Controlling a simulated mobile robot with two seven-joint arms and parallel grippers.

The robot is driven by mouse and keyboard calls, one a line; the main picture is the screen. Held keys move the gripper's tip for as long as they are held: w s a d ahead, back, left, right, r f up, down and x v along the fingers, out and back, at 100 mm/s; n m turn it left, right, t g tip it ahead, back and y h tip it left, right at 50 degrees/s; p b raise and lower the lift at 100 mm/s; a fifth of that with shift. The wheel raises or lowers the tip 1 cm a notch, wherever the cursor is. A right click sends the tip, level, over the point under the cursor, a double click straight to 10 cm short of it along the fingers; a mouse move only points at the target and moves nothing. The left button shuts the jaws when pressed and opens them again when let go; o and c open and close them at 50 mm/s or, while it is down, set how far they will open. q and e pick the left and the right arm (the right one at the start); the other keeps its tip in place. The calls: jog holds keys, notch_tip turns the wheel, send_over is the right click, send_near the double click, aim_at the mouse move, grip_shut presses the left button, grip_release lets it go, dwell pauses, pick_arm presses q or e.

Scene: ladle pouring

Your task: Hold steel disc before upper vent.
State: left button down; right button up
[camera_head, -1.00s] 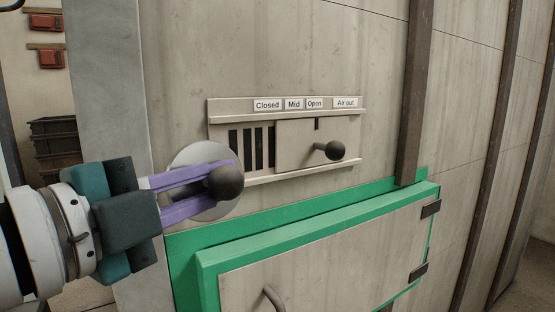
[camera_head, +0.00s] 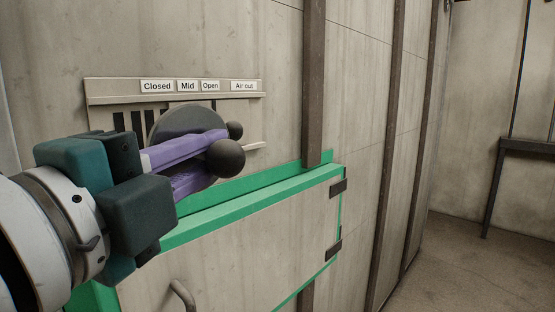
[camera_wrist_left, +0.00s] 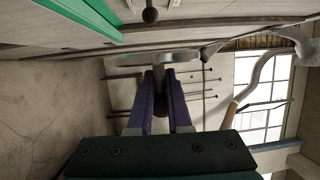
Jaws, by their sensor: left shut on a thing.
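My left gripper (camera_head: 208,160) has purple fingers shut on the dark round knob (camera_head: 226,158) of the steel disc (camera_head: 190,119). The disc is grey and round, in front of the lower middle of the upper vent (camera_head: 105,98). It hides part of the dark slots and the sliding plate. The vent's slider knob (camera_head: 235,130) shows just right of the disc. In the left wrist view the disc (camera_wrist_left: 160,58) is nearly edge-on beyond the fingers (camera_wrist_left: 160,100). I cannot tell the gap between disc and vent. My right gripper is not in view.
Labels Closed, Mid, Open and Air out (camera_head: 244,86) run along the vent's top. Below is a green-framed hatch (camera_head: 260,205) with a handle (camera_head: 182,294). A vertical brown post (camera_head: 313,80) stands right of the vent. Floor at the right (camera_head: 460,265) is clear.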

aim_at(221, 164)
pick_arm(q)
jog(key=w+a, duration=0.5)
jog(key=a, duration=0.2)
jog(key=shift+w, duration=0.25)
dwell(4.9)
jog(key=s+d, duration=0.2)
jog(key=s+d+p, duration=0.1)
jog(key=s+d, duration=0.1)
jog(key=d, duration=0.1)
jog(key=s+d, duration=0.2)
jog(key=d, duration=0.1)
jog(key=shift+s+d, duration=0.1)
jog(key=shift+s, duration=0.1)
jog(key=shift+s+d+p, duration=0.3)
jog(key=shift+s+d, duration=0.25)
jog(key=shift+d, duration=0.1)
